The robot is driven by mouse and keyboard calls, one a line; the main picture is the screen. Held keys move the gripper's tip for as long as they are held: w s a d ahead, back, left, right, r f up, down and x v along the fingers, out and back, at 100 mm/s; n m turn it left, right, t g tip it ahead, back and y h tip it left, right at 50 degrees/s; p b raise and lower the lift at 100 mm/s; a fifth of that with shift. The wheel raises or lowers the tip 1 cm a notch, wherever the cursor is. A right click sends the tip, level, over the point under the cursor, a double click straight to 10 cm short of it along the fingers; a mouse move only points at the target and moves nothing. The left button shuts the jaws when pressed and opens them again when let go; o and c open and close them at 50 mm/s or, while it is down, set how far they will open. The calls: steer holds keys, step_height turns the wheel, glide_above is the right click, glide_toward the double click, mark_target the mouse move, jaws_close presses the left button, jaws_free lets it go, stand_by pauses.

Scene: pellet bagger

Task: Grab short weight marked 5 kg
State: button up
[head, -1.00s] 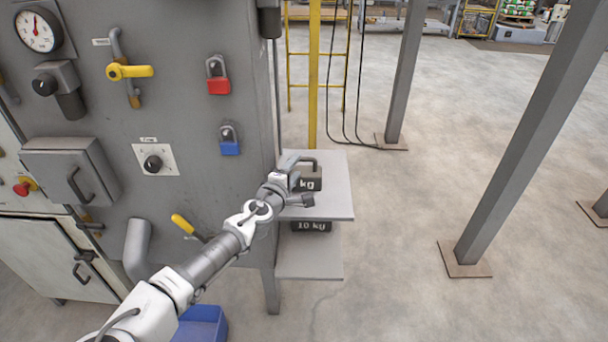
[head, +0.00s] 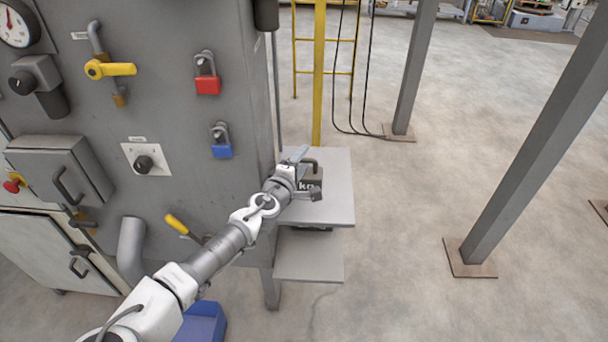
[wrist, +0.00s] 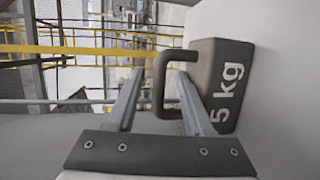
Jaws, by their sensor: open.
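The dark grey weight marked "5 kg" (wrist: 222,85) lies sideways in the wrist view, on the right, with its loop handle (wrist: 158,85) toward the middle. In the head view the weight (head: 313,180) stands on the upper grey shelf, partly hidden by my gripper (head: 307,173). In the wrist view my gripper (wrist: 160,72) is open, one finger on each side of the handle's outer bar. The right finger overlaps the handle's opening. Contact between fingers and handle does not show.
The upper shelf (head: 338,205) is bare to the right of the weight. A lower shelf (head: 310,262) sits beneath it; a dark weight there is mostly hidden. The grey machine cabinet (head: 190,120) is close on the left. A yellow post (head: 318,80) rises behind.

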jaws_close()
stand_by(1.4)
